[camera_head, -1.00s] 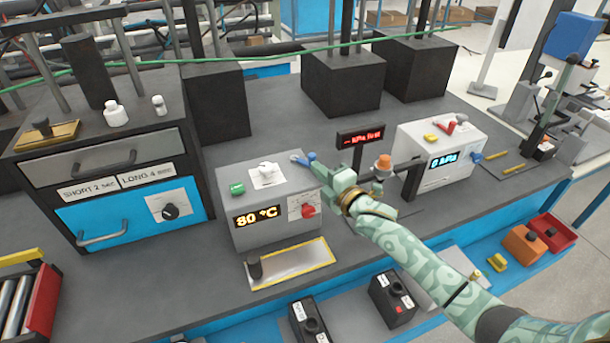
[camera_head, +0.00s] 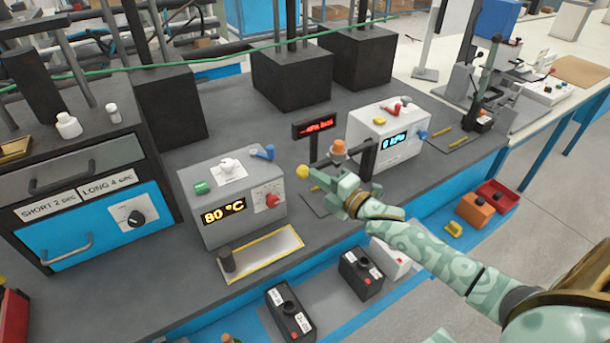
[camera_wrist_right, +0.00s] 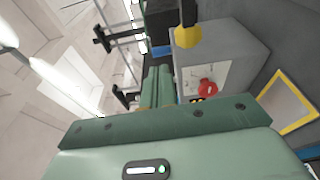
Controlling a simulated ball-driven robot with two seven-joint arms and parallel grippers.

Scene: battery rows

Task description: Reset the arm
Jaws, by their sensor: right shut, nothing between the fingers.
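My right gripper (camera_head: 325,179) is shut and empty. It is above the bench, to the right of the grey box with the 80 °C display (camera_head: 230,200), and apart from its blue lever (camera_head: 262,152). A yellow round knob (camera_head: 302,171) shows just beyond the fingertips; I cannot tell whether they touch. In the right wrist view the shut fingers (camera_wrist_right: 158,88) point towards the bench gear, with the yellow knob (camera_wrist_right: 188,38) and red knob (camera_wrist_right: 207,87) to their right. My left gripper is out of view.
A red-lit display (camera_head: 314,126) and a white kPa box (camera_head: 388,138) stand behind the gripper. A yellow-edged plate (camera_head: 262,252) lies in front of the grey box. Black button boxes (camera_head: 360,272) sit along the front. A blue drawer cabinet (camera_head: 95,225) stands left.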

